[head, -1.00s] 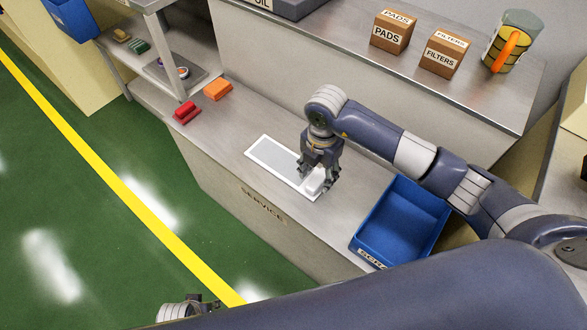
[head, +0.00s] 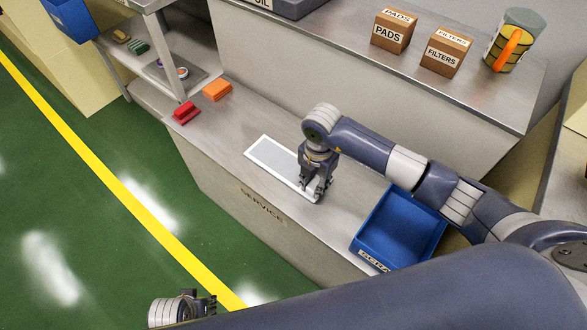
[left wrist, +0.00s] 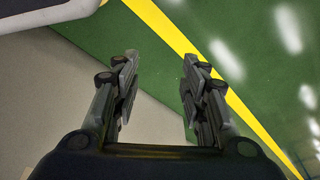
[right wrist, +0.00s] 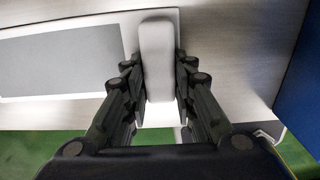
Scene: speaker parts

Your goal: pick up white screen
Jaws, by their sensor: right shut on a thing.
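The white screen (head: 272,156) is a flat white frame with a grey panel, lying on the metal service counter. It also shows in the right wrist view (right wrist: 60,62), with a raised white block (right wrist: 157,60) at its end. My right gripper (head: 316,196) is down at the screen's near right end. In the right wrist view its fingers (right wrist: 155,92) close on both sides of the white block. My left gripper (left wrist: 160,85) is open and empty above the green floor, away from the counter. It shows only partly at the bottom of the head view (head: 205,305).
A blue bin (head: 400,232) stands just right of the screen. Red (head: 186,112) and orange (head: 217,90) blocks lie at the counter's far left, near a shelf post. PADS (head: 391,34) and FILTERS (head: 445,55) boxes and a mug-like container (head: 512,42) stand on the upper ledge.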

